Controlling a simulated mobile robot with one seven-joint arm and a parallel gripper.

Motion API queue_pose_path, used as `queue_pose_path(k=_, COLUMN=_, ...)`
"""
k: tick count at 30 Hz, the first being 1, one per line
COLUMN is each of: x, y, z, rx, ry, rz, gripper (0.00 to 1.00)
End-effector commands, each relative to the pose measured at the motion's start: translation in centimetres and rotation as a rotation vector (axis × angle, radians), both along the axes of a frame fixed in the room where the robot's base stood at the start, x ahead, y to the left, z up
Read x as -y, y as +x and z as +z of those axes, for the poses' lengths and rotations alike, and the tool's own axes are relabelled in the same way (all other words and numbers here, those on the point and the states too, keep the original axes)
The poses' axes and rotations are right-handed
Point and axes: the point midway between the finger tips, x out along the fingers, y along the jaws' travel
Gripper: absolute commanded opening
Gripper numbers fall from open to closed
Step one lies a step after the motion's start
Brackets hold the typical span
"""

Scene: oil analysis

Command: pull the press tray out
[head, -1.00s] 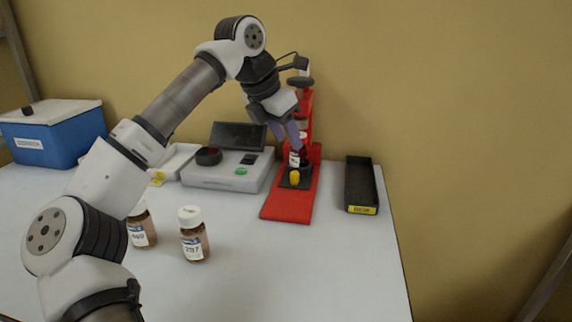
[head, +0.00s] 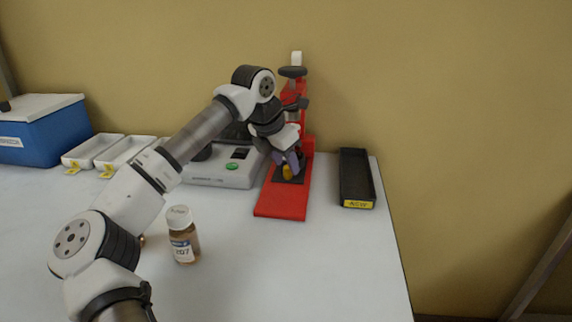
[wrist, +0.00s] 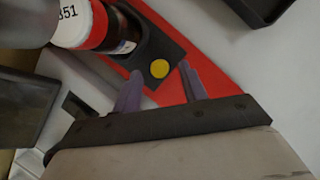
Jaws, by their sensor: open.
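The red press (head: 281,200) stands at the back of the table. Its dark press tray (wrist: 172,47) lies on the red base and has a round yellow knob (wrist: 159,68) at its front; the knob also shows in the head view (head: 287,172). A brown bottle (wrist: 125,30) with a white cap marked "351" sits in the tray in the wrist view. My gripper (wrist: 160,86) is open, its two purple fingers apart on either side of the knob, tips close to the tray's front edge. Whether they touch the knob I cannot tell.
A brown bottle (head: 184,245) labelled 297 stands in front. A grey device (head: 225,170) is left of the press, a black labelled tray (head: 356,178) right of it. White trays (head: 120,152) and a blue box (head: 45,130) are at left. The front right table is clear.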

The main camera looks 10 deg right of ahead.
Motion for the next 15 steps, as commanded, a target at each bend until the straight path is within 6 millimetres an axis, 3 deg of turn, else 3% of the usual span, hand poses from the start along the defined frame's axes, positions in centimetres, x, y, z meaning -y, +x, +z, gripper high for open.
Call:
queue_pose_path(k=6, x=0.6, y=0.3, z=-1.4, rx=-0.001, ry=0.0, rz=0.0, gripper=0.42)
queue_pose_path(k=15, x=0.6, y=0.3, z=-1.6, rx=0.0, ry=-0.001, rz=0.0, gripper=0.4)
